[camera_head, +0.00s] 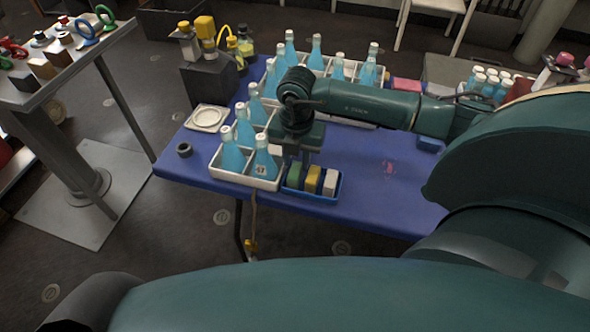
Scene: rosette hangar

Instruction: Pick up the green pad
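The green pad (294,175) stands at the left end of a small blue tray (318,198) at the table's front edge. A yellow pad (313,180) and a pale pad (330,183) stand to its right in the same tray. My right gripper (297,163) points down directly over the green pad, with its fingertips at or close to the pad's top. The fingers look a little apart; whether they touch the pad is too small to tell. My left gripper is not in view.
A white crate (243,181) of blue bottles stands just left of the tray, with more bottle crates behind. A white plate (208,118) and dark ring (184,149) lie at the left. The blue table (375,195) is mostly clear right of the tray.

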